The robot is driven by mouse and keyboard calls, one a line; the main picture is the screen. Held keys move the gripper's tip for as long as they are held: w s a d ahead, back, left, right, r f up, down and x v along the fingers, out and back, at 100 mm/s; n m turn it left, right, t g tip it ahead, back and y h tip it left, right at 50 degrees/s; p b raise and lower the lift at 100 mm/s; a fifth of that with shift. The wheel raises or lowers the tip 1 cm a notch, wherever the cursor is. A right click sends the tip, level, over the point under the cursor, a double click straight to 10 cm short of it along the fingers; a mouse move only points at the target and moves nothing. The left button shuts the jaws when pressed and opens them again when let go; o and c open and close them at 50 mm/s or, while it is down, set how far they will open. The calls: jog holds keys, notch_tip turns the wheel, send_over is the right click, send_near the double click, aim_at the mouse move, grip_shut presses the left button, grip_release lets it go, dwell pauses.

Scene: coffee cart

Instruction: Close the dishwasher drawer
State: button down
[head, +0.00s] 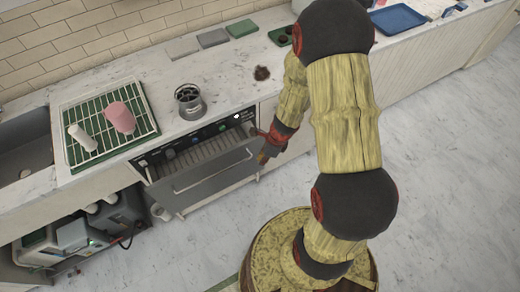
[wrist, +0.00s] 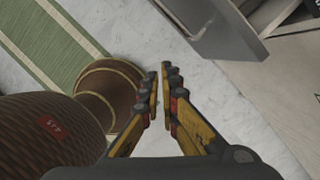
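The dishwasher drawer (head: 205,180) is pulled out under the counter, with its grey front tilted outward and slats showing inside. In the wrist view, the grey panel near the top (wrist: 222,28) looks like the end of the drawer front. My gripper (head: 266,152) is just right of the drawer's right end in the head view. In the wrist view my gripper (wrist: 166,98) has its fingertips almost together, with only a slim gap and nothing between them. It looks apart from the drawer, though the exact distance is hard to judge.
An open compartment with grey machines (head: 75,235) lies left of the drawer. The floor (head: 440,190) is clear; a green striped rug (wrist: 60,50) lies on it.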

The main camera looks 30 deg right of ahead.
jog(key=w+d+f+m+t+h+b, duration=0.1)
jog(key=w+d+f+m+b, duration=0.3)
jog(key=w+f+m, duration=0.5)
jog(key=shift+w+d+f+h, duration=0.25)
jog(key=shift+d+f+h, duration=0.45)
jog(key=shift+f, duration=0.1)
jog(key=shift+w, duration=0.1)
